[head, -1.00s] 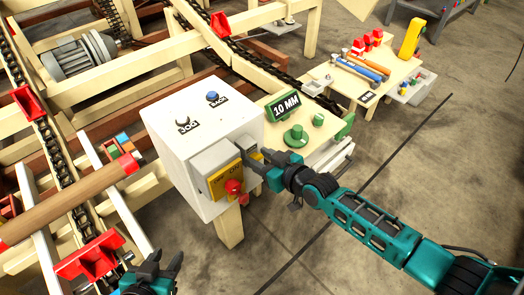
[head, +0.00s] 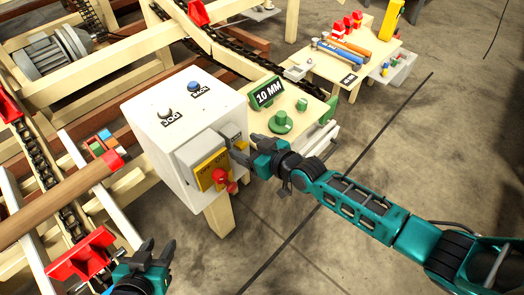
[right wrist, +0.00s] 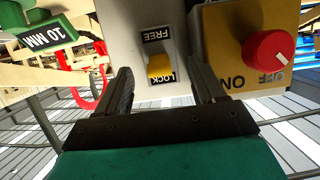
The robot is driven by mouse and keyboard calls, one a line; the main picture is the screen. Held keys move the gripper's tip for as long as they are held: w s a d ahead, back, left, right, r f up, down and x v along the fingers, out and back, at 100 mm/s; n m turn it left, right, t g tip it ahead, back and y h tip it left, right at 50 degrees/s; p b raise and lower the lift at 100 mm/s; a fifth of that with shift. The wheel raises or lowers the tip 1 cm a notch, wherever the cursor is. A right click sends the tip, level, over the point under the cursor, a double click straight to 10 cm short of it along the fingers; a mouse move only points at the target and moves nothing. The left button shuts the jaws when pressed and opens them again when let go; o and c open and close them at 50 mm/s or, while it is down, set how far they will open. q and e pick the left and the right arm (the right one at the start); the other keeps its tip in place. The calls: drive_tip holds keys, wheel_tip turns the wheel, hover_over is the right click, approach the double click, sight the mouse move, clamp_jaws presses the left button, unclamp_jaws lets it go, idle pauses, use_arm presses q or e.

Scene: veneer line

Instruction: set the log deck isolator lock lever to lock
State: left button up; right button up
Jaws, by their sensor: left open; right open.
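The lock lever (right wrist: 160,66) is a small yellow handle on a grey-white plate marked FREE and LOCK. In the right wrist view it sits close to the LOCK lettering, at the lower end of the plate as pictured. My right gripper (right wrist: 168,88) is open, its fingers on either side of the lever and apart from it in the picture; whether they touch is unclear. In the head view the right gripper (head: 243,151) is at the right side of the white control box (head: 190,120) and partly hides the lever. My left gripper (head: 155,250) is open and empty at lower left.
A yellow ON/OFF switch plate (head: 208,168) with a red knob (right wrist: 269,52) is beside the lever. A green 10 MM sign (head: 268,92) stands behind. A log (head: 50,207) lies on the chain deck at left. Bare floor is open at the right.

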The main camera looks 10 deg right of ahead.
drive_tip(key=p+v, duration=0.1)
drive_tip(key=v, duration=1.1)
drive_tip(key=shift+s+p, duration=0.15)
drive_tip(key=shift+p, duration=0.25)
drive_tip(key=s+d+f+m+h, duration=0.4)
drive_tip(key=s+d+f+h, duration=0.1)
drive_tip(key=s, duration=0.6)
drive_tip(key=shift+s+d+f+m+g+h, duration=0.25)
drive_tip(key=shift+f+h, duration=0.35)
drive_tip(key=shift+f, duration=0.35)
drive_tip(key=shift+a, duration=0.1)
